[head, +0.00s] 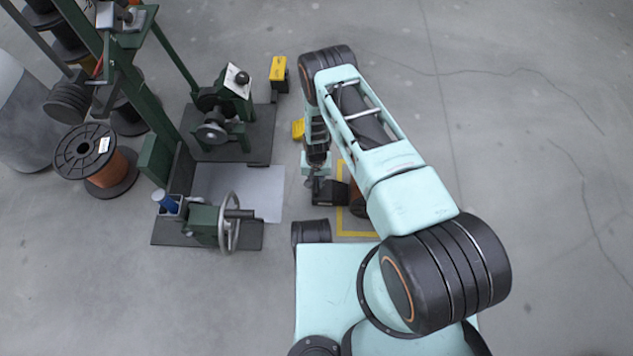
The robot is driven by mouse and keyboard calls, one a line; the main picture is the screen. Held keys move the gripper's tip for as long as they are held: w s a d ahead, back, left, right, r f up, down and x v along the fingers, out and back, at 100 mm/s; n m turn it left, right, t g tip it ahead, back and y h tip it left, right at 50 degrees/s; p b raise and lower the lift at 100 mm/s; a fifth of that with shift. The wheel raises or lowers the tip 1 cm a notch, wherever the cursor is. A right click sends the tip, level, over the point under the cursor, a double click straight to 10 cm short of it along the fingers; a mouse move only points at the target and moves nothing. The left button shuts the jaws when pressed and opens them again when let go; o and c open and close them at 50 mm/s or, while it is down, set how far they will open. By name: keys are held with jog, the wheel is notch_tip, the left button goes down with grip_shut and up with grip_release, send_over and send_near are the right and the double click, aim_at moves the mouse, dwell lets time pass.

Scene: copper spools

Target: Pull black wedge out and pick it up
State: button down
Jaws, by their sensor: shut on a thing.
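My gripper (315,183) reaches down from the teal arm, and its tip is at a black wedge (331,195). The gripper is shut on the black wedge. The wedge is a dark block beside a copper spool (357,207), which is mostly hidden under my arm. The spool stands within a yellow square outline (341,224) on the floor. I cannot tell whether the wedge touches the spool or the floor. My arm covers part of the gripper and the right side of the spool.
A green winding machine (228,108) with a handwheel (229,222) and grey plate (240,190) stands to the left. A yellow-and-black block (279,73) and a yellow piece (298,129) lie nearby. A large copper spool (105,168) is farther left. Right-hand floor is clear.

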jog(key=shift+a, duration=0.3)
jog(key=c, duration=1.8)
grip_release()
jog(key=shift+c, duration=0.2)
jog(key=shift+d, duration=0.1)
jog(key=shift+r, duration=0.1)
notch_tip(320, 180, up, 12)
